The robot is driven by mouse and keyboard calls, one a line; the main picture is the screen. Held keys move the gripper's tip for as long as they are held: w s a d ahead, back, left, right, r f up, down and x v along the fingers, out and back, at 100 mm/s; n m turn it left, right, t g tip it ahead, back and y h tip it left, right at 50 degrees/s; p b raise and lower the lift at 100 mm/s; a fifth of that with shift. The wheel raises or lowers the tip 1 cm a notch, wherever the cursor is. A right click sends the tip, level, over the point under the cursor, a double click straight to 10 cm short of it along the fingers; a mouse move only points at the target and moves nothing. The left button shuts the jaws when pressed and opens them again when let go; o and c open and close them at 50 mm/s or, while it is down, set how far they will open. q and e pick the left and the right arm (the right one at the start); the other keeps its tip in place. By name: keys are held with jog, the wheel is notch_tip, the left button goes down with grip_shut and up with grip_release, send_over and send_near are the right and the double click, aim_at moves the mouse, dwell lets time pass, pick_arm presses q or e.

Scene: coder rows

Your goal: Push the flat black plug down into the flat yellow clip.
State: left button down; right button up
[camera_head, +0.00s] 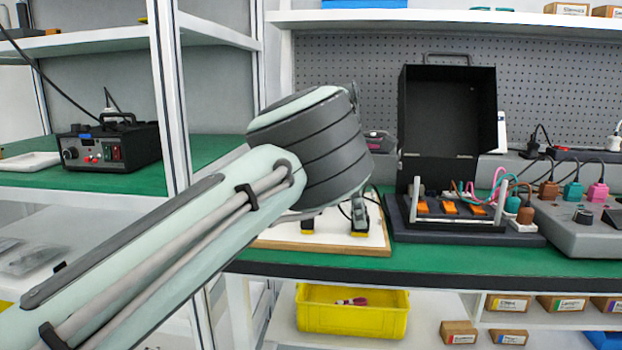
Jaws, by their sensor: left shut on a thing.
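My left arm comes in from the lower left, and its thick wrist covers much of the pale board (375,241) with the wooden edge. Beyond the wrist, the dark fingers of my left gripper (358,210) point down at the board. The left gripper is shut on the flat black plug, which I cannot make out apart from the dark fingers. A small yellow piece (360,234), which looks like the flat yellow clip, shows right under them. Another dark piece with a yellow base (308,231) stands further left on the board. Whether plug and clip touch is hidden. My right gripper is out of view.
An open black case (435,112) with orange parts and wires stands right of the board. A grey box (580,225) with coloured plugs is at the far right. A strip of green bench (450,258) in front is clear. A yellow bin (352,318) sits below.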

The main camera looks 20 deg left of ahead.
pick_arm(q)
jog(key=shift+f, duration=0.1)
jog(key=c, duration=1.4)
grip_release()
jog(key=shift+o, duration=0.2)
